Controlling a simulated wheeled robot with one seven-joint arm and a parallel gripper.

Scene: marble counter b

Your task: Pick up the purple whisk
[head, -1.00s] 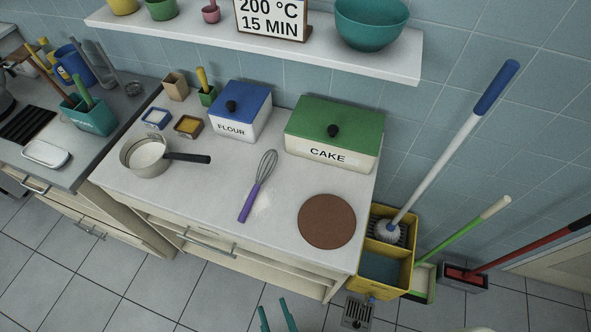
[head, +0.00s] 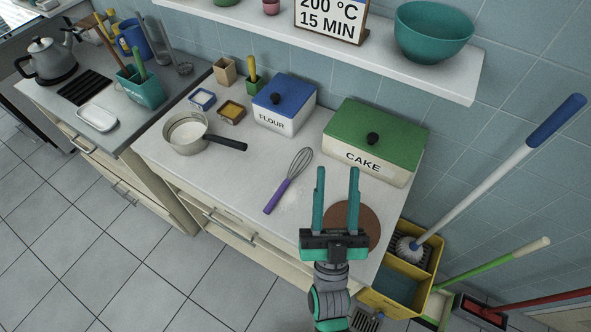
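The purple whisk (head: 278,196) lies on the white marble counter, its wire head pointing up and to the right and its purple handle toward the front edge. My gripper (head: 338,170) is open and empty, its two teal fingers parallel and apart. In the picture it is to the right of the whisk and in front of the round brown mat (head: 369,222), hiding part of that mat. The fingers appear above the counter; their exact height I cannot tell.
The green-lidded cake box (head: 375,140) and blue-lidded flour box (head: 284,105) stand behind the whisk. A saucepan (head: 187,135) with a dark handle is to its left. A shelf (head: 400,50) overhangs the back. A yellow mop bucket (head: 390,299) stands right of the counter.

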